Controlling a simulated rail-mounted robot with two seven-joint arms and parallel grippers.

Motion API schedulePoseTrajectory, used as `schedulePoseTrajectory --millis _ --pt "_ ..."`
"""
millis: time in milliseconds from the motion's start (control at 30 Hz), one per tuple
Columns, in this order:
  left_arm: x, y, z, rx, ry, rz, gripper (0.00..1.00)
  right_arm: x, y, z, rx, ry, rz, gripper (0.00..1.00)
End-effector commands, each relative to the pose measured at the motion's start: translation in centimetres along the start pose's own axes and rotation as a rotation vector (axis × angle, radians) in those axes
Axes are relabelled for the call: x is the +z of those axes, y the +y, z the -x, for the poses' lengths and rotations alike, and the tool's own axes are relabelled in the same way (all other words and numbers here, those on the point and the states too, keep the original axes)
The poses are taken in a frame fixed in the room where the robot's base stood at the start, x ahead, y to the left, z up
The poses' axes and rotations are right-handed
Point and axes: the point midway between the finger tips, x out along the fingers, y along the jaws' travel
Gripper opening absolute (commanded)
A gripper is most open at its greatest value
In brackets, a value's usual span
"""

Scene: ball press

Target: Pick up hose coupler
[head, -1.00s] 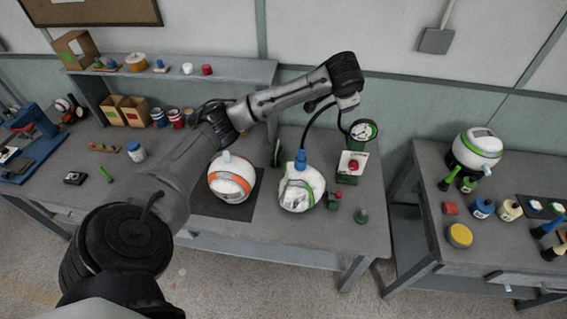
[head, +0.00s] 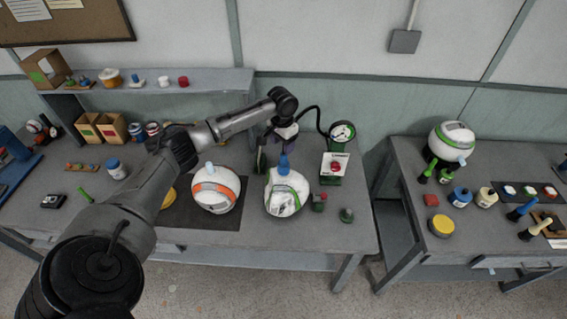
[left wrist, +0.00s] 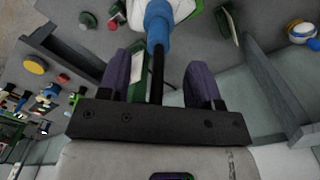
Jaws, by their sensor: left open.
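The hose coupler (head: 284,166) is a blue piece standing on top of a white ball with green trim (head: 286,195), with a black hose running from it. In the left wrist view the coupler (left wrist: 158,22) is at the top centre, just beyond the fingertips. My left gripper (head: 281,137) is open just above and behind the coupler. In the left wrist view its purple fingers (left wrist: 159,62) stand apart, with the black hose (left wrist: 157,75) between them and nothing gripped. My right gripper is not in view.
A pump with a round gauge (head: 342,132) and red button (head: 335,166) stands right of the coupler. A white and orange ball (head: 215,190) sits on a dark mat to the left. Small green pieces (head: 346,215) lie near the front edge. A second table (head: 400,160) is at right.

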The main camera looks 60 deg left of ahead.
Motion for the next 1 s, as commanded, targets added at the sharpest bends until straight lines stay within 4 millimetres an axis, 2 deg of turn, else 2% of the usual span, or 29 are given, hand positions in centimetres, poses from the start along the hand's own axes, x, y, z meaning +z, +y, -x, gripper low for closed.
schedulePoseTrajectory --millis 333,533,700,1000 --pt "-0.1 0.1 -2.1 0.000 -0.002 0.001 0.58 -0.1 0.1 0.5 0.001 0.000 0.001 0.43" --pt "-0.4 0.1 -4.8 -0.001 -0.002 0.000 0.58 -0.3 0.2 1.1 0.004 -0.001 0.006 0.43" --pt "-0.4 0.1 -6.2 -0.001 -0.001 0.000 0.58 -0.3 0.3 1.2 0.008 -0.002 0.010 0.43" --pt "-0.4 0.1 -6.5 -0.001 0.000 -0.001 0.58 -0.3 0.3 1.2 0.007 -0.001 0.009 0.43"
